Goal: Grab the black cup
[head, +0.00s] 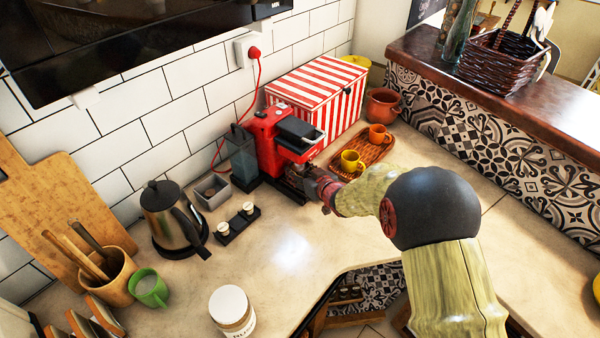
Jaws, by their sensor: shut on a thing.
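My gripper (316,184) reaches in from the right to the front of the red coffee machine (266,138), low under its head. It is shut on a small dark thing between its fingers, mostly hidden by the fingers and the machine. I cannot make out its shape well enough to tell whether it is the black cup. No black cup shows clearly anywhere else on the counter.
A steel kettle (170,212), green mug (149,288) and white-lidded jar (232,309) stand left. A red-striped box (318,92) is behind. The front-middle counter is clear.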

